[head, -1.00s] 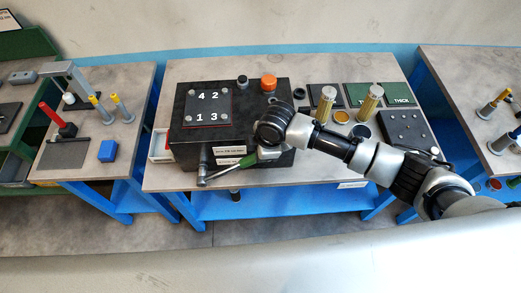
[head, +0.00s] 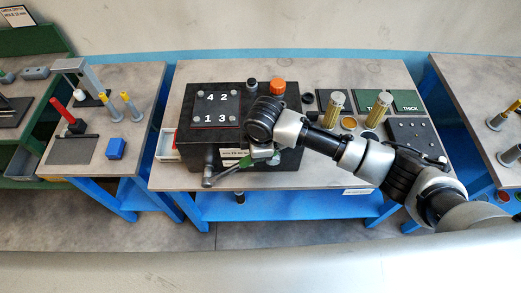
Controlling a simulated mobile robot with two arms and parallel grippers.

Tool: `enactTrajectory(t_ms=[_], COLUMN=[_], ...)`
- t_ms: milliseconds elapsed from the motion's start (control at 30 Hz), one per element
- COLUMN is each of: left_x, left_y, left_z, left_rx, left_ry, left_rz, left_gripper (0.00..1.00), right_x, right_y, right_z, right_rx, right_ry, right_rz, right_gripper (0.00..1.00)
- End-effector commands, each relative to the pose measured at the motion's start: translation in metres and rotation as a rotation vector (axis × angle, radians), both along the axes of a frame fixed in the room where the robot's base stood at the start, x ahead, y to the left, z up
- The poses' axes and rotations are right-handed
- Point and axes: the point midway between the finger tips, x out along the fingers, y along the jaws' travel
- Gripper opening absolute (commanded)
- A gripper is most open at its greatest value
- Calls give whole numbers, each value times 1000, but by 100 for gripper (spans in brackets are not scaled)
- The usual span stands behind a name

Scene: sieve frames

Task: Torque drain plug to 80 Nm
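The black box (head: 198,103) with a lid numbered 1 to 4 stands on the middle workbench. A wrench (head: 225,174) with a grey head and green handle lies across the box's lower front, its head at the left. The drain plug cannot be made out; the wrench head covers the box's lower left front. My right gripper (head: 262,156) is at the handle end of the wrench, close to the box front. It appears shut on the green handle, though the wrist hides part of the fingers. My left gripper is not in view.
An orange cap (head: 278,87) and a dark cap (head: 252,85) stand behind the box. Two brass cylinders (head: 335,108) and green panels (head: 407,100) are to the right. A red and white tray (head: 167,145) is left of the box.

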Motion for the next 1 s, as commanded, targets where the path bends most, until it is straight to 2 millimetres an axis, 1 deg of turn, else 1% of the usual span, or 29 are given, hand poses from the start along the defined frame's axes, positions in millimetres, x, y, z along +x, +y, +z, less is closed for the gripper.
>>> enactTrajectory(t_ms=[67,267,633,1000], left_x=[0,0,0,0], left_y=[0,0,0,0], left_z=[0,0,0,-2], left_rx=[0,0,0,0], left_ry=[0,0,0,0], left_rz=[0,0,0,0], left_gripper=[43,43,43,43], right_x=[1,1,1,0], right_y=[6,11,10,2], right_z=[6,10,9,2], right_rx=[-14,-43,-42,-3], right_ry=[-4,-4,-3,-1], right_rz=[3,0,0,1], right_gripper=[0,0,0,0])
